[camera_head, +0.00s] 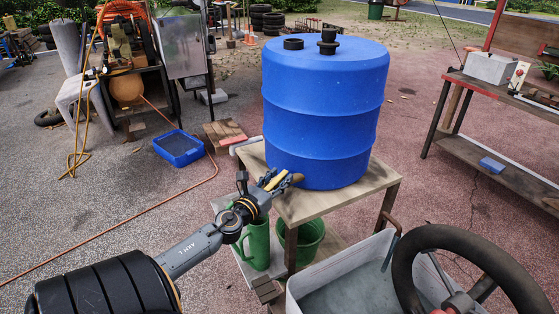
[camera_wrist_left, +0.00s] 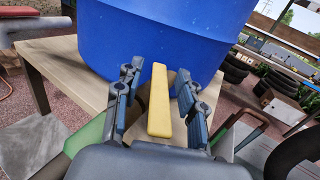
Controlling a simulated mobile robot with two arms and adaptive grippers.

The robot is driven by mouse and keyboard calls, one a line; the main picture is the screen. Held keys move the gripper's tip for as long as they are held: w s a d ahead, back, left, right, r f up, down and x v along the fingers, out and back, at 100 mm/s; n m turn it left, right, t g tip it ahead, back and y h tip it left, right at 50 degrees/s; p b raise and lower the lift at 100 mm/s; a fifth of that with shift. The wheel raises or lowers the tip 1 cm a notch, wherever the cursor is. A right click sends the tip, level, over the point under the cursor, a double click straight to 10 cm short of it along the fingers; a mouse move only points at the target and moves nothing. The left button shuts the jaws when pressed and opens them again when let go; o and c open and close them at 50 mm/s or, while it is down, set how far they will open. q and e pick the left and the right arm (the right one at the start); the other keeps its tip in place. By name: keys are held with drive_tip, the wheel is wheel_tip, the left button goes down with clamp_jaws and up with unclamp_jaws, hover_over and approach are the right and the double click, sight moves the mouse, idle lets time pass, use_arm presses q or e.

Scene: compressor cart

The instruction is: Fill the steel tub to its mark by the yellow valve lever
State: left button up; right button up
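The blue barrel (camera_head: 322,115) stands on a wooden stand (camera_head: 335,200). The yellow valve lever (camera_head: 273,182) is low at the barrel's front left, partly covered by my left gripper (camera_head: 277,181). In the left wrist view the yellow lever (camera_wrist_left: 159,105) lies between the two spread fingers of my left gripper (camera_wrist_left: 156,100), with a gap on each side. The gripper is open and does not appear to touch it. The grey steel tub (camera_head: 345,285) is at the lower right, in front of the stand. I cannot make out its mark or a water stream. My right gripper is out of view.
A large black ring (camera_head: 405,262) partly covers the tub. An orange hose (camera_head: 110,240) crosses the ground at left. A blue tray (camera_head: 179,146) lies behind. A workbench (camera_head: 505,160) is at right.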

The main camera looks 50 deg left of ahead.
use_arm(q)
drive_tip(key=v, duration=1.1)
drive_tip(key=shift+s, duration=0.25)
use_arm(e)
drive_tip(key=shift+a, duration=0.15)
use_arm(q)
drive_tip(key=shift+d, duration=0.1)
